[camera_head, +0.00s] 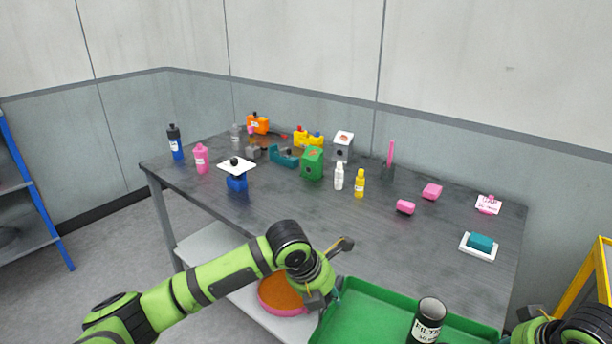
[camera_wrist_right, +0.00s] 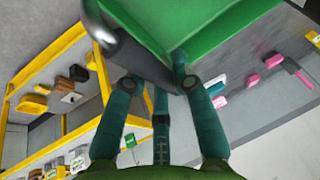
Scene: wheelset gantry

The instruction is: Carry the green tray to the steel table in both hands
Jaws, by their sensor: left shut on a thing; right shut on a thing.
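The green tray (camera_head: 375,312) is at the bottom of the head view, in front of the steel table's near edge. A dark canister with a white label (camera_head: 428,318) stands upright in it. My left gripper (camera_head: 333,287) is shut on the tray's left side. My right gripper (camera_head: 520,327) is at the tray's right side, partly cut off by the frame. In the right wrist view the right gripper (camera_wrist_right: 163,80) is shut at the green tray's edge (camera_wrist_right: 215,40). The steel table (camera_head: 330,225) has a dark top; its near right part is bare.
Several bottles, boxes and tools stand along the table's back and left, including a green box (camera_head: 312,163) and a yellow bottle (camera_head: 359,184). A teal block on a white dish (camera_head: 479,244) sits at the right. A yellow rack (camera_head: 603,270) stands right; a blue shelf (camera_head: 25,190) stands left.

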